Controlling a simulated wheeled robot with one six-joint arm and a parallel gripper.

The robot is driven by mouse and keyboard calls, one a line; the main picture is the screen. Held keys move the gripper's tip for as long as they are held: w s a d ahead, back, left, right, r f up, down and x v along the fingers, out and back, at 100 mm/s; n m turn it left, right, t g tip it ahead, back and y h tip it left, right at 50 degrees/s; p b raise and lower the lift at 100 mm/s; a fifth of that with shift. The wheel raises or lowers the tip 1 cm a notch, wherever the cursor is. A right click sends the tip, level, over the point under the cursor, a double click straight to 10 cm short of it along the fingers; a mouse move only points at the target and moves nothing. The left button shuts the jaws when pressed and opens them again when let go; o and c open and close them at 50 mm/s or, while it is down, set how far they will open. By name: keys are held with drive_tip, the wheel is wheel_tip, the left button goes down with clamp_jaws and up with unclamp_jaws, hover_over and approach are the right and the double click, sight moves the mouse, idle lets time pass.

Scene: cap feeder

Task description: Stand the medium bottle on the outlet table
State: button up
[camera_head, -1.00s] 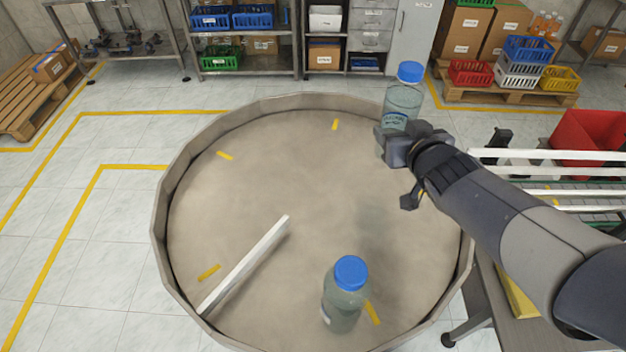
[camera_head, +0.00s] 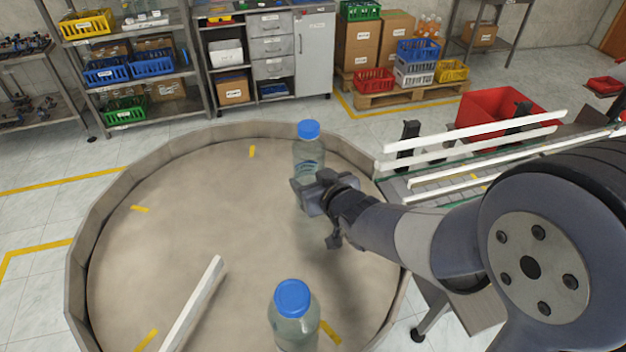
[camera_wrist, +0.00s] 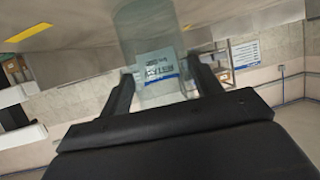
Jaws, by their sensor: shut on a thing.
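A clear bottle with a blue cap (camera_head: 308,156) is held upright in my gripper (camera_head: 312,186), above the far right part of the round table. In the wrist view the two fingers of my gripper (camera_wrist: 163,78) are on either side of the labelled bottle (camera_wrist: 158,60). A second blue-capped bottle (camera_head: 293,318) stands on the round table near its front; its lower part is cut off by the picture edge. I cannot tell for certain which bottle is the medium one. No surface is clearly marked as the outlet table.
The round table (camera_head: 180,230) has a raised rim and a white bar (camera_head: 195,305) across its front left. To the right is a conveyor with white guide rails (camera_head: 470,145). A red bin (camera_head: 495,108) stands behind it. Shelves and crates line the back.

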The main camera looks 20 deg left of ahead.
drive_tip(key=shift+f+b, duration=0.1)
drive_tip(key=shift+b, duration=0.2)
drive_tip(key=o, duration=1.5)
drive_tip(key=shift+r+p, duration=0.2)
drive_tip(key=shift+p, duration=0.1)
drive_tip(key=shift+s+d+r, duration=0.1)
drive_tip(key=shift+s+d, duration=0.05)
drive_tip(key=v, duration=1.1)
drive_tip(key=shift+s+d+p, duration=0.2)
drive_tip(key=shift+s+p, duration=0.05)
drive_tip(key=shift+p, duration=0.1)
